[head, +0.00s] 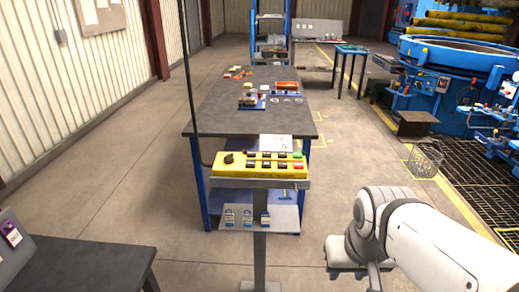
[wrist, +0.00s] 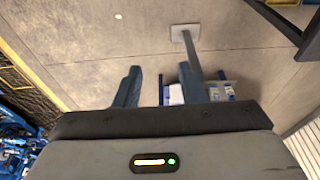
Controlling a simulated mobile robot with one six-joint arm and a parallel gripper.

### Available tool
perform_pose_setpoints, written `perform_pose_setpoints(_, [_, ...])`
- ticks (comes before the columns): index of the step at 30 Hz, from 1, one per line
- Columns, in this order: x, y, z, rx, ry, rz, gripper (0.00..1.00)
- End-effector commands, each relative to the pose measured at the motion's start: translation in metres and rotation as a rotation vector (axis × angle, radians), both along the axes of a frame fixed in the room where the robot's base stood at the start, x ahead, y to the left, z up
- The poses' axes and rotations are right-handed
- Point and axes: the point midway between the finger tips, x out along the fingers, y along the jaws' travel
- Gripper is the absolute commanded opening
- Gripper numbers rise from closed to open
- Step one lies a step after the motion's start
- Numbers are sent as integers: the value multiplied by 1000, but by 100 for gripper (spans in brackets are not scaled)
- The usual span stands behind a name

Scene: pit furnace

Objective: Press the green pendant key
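The yellow pendant (head: 232,168) lies on a tray-topped stand in the middle of the head view, with two rows of mostly black keys and a black knob at its left end. The green key (head: 298,155) is small, at the pendant's right end, near a red key. My gripper (wrist: 160,85) shows in the wrist view with its two blue-grey fingers apart and nothing between them. In the head view my white arm is at the lower right, to the right of the stand and apart from the pendant. The pendant's keys do not show in the wrist view.
Behind is a dark workbench (head: 220,118) with parts. A dark table (head: 85,265) stands at lower left. A wire basket (head: 425,160) and blue furnace equipment are at right. Floor between is clear.

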Motion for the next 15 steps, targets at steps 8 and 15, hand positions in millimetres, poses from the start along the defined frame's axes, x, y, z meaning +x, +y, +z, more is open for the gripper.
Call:
perform_pose_setpoints(8, [0, 0, 0, 0, 0, 0, 15])
perform_pose_setpoints(15, [0, 0, 0, 0, 0, 0, 0])
